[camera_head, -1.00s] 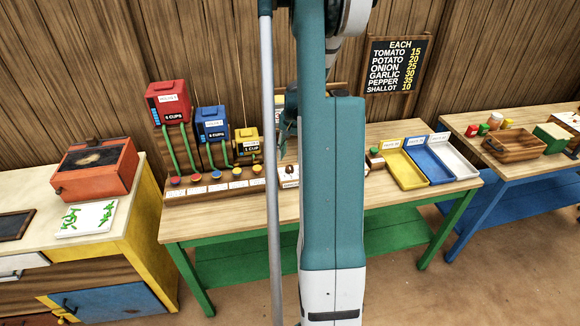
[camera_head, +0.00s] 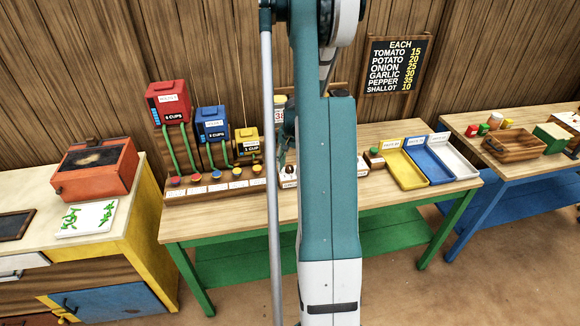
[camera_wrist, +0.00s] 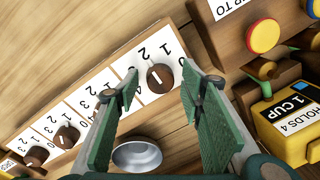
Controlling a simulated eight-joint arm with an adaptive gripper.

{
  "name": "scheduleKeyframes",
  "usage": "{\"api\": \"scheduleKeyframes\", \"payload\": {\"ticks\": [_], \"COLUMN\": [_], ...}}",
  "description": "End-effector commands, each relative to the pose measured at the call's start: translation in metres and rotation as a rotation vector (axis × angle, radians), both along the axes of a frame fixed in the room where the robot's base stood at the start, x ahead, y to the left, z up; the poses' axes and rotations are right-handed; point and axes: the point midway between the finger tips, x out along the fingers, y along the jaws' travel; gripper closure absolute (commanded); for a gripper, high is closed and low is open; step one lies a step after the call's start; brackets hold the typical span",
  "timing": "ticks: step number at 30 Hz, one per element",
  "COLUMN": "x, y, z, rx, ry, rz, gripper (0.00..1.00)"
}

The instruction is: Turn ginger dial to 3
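A row of brown dials on white numbered cards runs across the wrist view. The end dial (camera_wrist: 160,78) has a pale pointer line and lies between my fingertips. No ginger label is readable, so I cannot tell which dial is the ginger one. My gripper (camera_wrist: 160,70) is open, one green-padded finger on each side of the end dial, with visible gaps. Other dials (camera_wrist: 67,136) lie farther down the row, partly behind the left finger. In the head view, one dial (camera_head: 289,171) shows at the row's left end; my arm hides most of the rest.
Red, blue and yellow dispensers (camera_head: 212,124) with coloured buttons stand left of the dials. A metal bowl (camera_wrist: 137,156) lies below the dials in the wrist view. Yellow, blue and white trays (camera_head: 406,171) are on the right of the table. The front tabletop is clear.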

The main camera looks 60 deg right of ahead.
Motion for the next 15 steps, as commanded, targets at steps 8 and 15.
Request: {"api": "scheduleKeyframes", "payload": {"ticks": [8,15], "x": [0.0000,-0.0002], "y": [0.0000,0.0000], "z": [0.0001,0.0000], "rx": [0.000,0.000], "ry": [0.000,0.000], "rz": [0.000,0.002], "gripper": [0.79,0.88]}}
